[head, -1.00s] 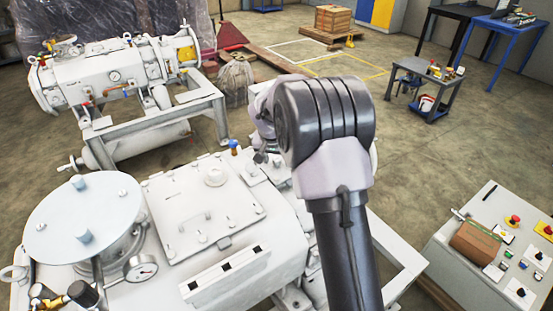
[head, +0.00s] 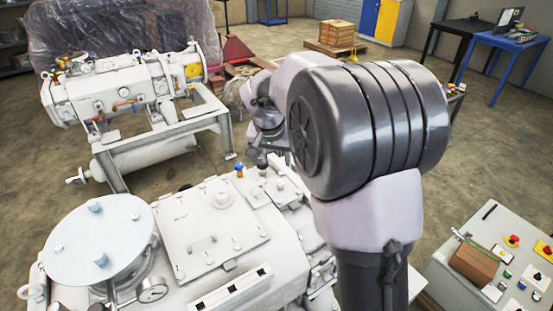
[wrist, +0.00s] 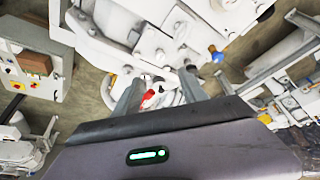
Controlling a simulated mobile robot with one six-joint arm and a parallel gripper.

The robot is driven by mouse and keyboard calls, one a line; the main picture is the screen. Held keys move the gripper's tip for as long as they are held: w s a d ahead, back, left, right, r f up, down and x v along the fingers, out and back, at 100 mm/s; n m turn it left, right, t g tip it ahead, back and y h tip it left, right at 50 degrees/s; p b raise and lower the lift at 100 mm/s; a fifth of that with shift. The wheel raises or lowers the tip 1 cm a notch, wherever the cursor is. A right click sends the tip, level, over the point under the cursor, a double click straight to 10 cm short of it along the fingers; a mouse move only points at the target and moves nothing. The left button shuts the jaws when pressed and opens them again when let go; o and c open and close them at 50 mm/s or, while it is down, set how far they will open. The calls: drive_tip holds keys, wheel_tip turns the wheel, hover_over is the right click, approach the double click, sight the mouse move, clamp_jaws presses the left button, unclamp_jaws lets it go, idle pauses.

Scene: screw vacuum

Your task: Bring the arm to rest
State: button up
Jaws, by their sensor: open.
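My arm rises through the right middle of the head view, its big dark ribbed joint close to the camera. My gripper (wrist: 162,88) shows in the wrist view with its two grey fingers apart and nothing seen held between them. Beyond the fingers lies white machine hardware with a small red part (wrist: 149,97). In the head view my wrist hangs over the far right side of the near white vacuum machine (head: 205,222). The fingertips are too small there to make out.
A blue-capped fitting (head: 239,168) stands on the near machine close to my wrist. A second white pump on a frame (head: 125,98) stands behind at left. A control box (head: 492,262) is at lower right. A blue table (head: 508,42) stands at the back right.

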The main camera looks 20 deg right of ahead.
idle(0.4)
drive_tip(key=s+a+r+y, duration=0.1)
drive_tip(key=s+a+r, duration=0.15)
drive_tip(key=s, duration=0.25)
drive_tip(key=s+a+r, duration=0.2)
drive_tip(key=s+r, duration=0.2)
drive_tip(key=s, duration=0.1)
drive_tip(key=s+a+n+t+y, duration=0.1)
drive_tip(key=s+a, duration=0.3)
drive_tip(key=s, duration=0.6)
drive_tip(key=s+a+n+t+y, duration=0.1)
drive_tip(key=s+a, duration=0.3)
drive_tip(key=s, duration=0.7)
drive_tip(key=shift+s+a+y, duration=0.15)
drive_tip(key=shift+y, duration=0.65)
